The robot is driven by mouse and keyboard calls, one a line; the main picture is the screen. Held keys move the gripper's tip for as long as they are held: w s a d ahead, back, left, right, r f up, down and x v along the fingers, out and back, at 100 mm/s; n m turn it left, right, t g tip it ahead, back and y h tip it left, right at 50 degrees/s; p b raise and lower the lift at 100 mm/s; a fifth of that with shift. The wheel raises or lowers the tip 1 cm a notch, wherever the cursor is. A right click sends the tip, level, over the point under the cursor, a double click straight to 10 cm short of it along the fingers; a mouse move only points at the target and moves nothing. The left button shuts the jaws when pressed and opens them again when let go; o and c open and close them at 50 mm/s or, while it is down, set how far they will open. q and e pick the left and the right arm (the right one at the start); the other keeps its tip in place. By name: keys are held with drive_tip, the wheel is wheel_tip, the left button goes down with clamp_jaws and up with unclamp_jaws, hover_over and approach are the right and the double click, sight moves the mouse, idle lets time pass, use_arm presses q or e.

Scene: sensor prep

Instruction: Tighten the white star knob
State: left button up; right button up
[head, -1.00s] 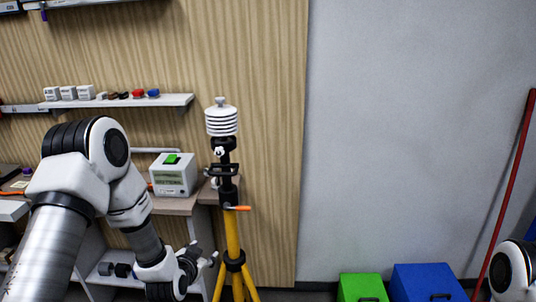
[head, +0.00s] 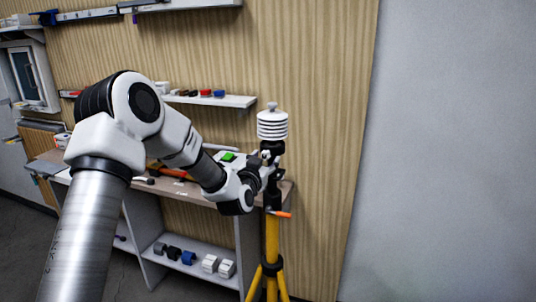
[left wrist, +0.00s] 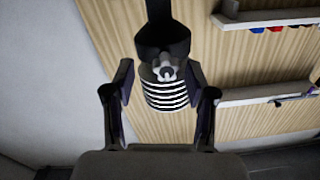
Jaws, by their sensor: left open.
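The white star knob (head: 266,155) sits on the black clamp just below the white louvered sensor (head: 272,125), on top of a yellow tripod (head: 271,240). In the left wrist view, the star knob (left wrist: 166,72) shows between the fingers, in front of the black mount (left wrist: 162,38) and the striped sensor (left wrist: 165,95). My left gripper (head: 266,172) is open beside the clamp, and it also shows in the left wrist view (left wrist: 159,82) with its two fingers apart on either side. I cannot tell whether a finger touches the knob. My right gripper is out of view.
An orange lever (head: 281,214) sticks out from the tripod below the clamp. A workbench (head: 160,184) with a green-topped box (head: 228,157) stands behind my left arm. A wall shelf (head: 237,101) holds small parts. The grey wall area at right is clear.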

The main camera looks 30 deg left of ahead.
use_arm(q)
drive_tip(key=shift+x, duration=0.8)
drive_tip(key=shift+w+a, duration=0.25)
drive_tip(key=shift+a, duration=0.3)
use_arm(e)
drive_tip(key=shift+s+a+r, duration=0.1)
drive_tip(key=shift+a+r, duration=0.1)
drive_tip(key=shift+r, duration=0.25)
use_arm(q)
drive_tip(key=shift+d, duration=0.2)
drive_tip(key=c, duration=0.6)
clamp_jaws()
